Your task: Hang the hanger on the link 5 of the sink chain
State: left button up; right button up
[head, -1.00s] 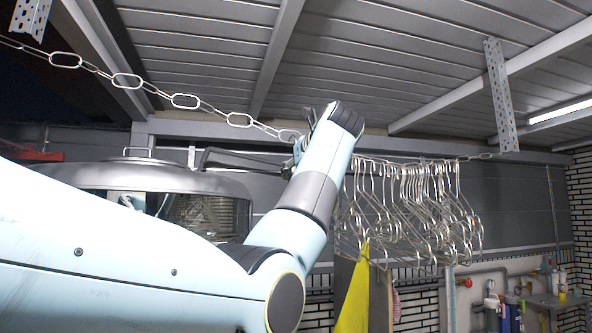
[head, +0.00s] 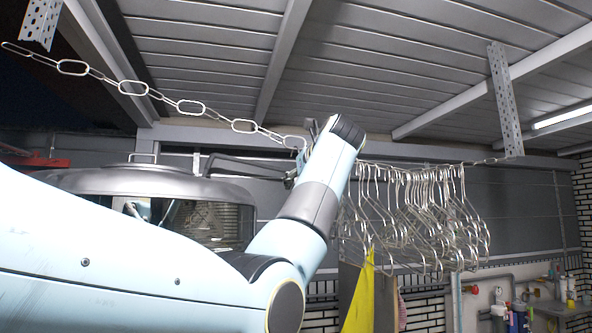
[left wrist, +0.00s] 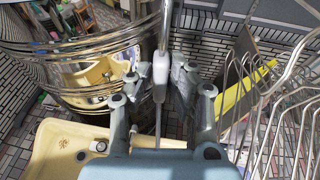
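The sink chain (head: 188,107) slopes from upper left down to the right in the head view. Its lower links pass behind my left wrist, and more chain shows beyond it. Several wire hangers (head: 430,215) hang bunched to the right of that wrist. They also show at the right of the left wrist view (left wrist: 270,95). My left gripper (left wrist: 158,80) has its fingers apart there. A pale, narrow metal piece (left wrist: 162,35) runs between them; I cannot tell whether it is chain or hanger. The head view hides my left fingertips behind the wrist. My right gripper is out of view.
A shiny round metal vessel (left wrist: 95,65) stands left of my gripper in the wrist view. A yellow panel (head: 360,295) is below the hangers. Perforated brackets (head: 505,100) hang from the ceiling. A shelf with bottles (head: 560,305) is at lower right.

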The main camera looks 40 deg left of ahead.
pick_arm(q)
jog(key=o, duration=0.4)
jog(key=v, duration=1.2)
